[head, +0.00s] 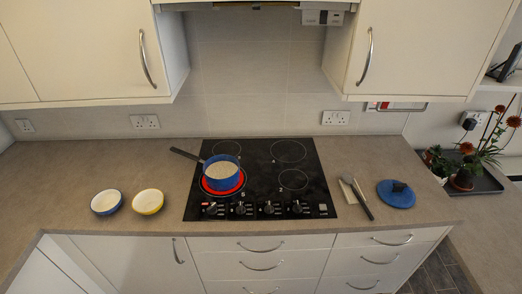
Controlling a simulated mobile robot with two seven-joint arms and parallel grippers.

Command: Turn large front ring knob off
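The black hob (262,190) is set in the countertop. A row of several knobs runs along its front edge; the leftmost knob (212,209) has a small red mark beside it. The knob labels are too small to read, so I cannot tell which belongs to the large front ring. The front left ring (223,191) glows red. A blue pot (221,177) with pale contents stands on this ring, its dark handle (187,155) pointing to the back left. Neither of my grippers is in view.
A blue bowl (106,202) and a yellow bowl (148,202) stand left of the hob. A utensil (362,201) and a blue lid (396,194) lie right of it. Wall cabinets (98,50) overhang the back. The counter's left part is clear.

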